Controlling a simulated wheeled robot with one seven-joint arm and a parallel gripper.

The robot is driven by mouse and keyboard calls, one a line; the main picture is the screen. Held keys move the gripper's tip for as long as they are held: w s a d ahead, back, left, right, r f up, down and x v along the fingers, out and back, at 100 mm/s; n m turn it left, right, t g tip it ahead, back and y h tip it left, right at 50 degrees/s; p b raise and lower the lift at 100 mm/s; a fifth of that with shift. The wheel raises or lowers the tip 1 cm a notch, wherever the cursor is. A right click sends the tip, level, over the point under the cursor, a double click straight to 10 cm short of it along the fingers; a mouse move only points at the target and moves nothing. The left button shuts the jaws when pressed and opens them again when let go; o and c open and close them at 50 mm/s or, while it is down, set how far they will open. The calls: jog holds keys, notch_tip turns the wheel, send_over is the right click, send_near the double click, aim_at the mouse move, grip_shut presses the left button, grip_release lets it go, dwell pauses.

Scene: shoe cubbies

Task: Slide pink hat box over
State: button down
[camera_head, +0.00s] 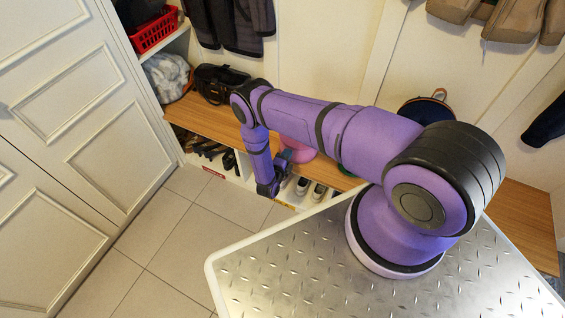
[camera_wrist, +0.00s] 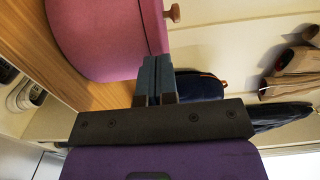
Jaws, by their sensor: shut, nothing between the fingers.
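The pink hat box (camera_wrist: 105,40) stands on the wooden bench top. In the wrist view it fills the upper left, and a small wooden knob shows at its right side. In the head view the pink hat box (camera_head: 298,150) is mostly hidden behind my arm. My gripper (camera_wrist: 158,62) is shut and empty, with its fingertips close to the right part of the box's lower edge. I cannot tell whether they touch it. In the head view my gripper end (camera_head: 268,188) hangs at the front of the bench.
The wooden bench (camera_head: 205,118) has shoe cubbies below it. A black bag (camera_head: 218,82) sits on the bench left of the box. A dark blue bag (camera_wrist: 200,85) is just beyond my fingers. Shoes (camera_head: 318,191) stand in a cubby under the bench.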

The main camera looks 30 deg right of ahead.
jog(key=shift+x, duration=0.8)
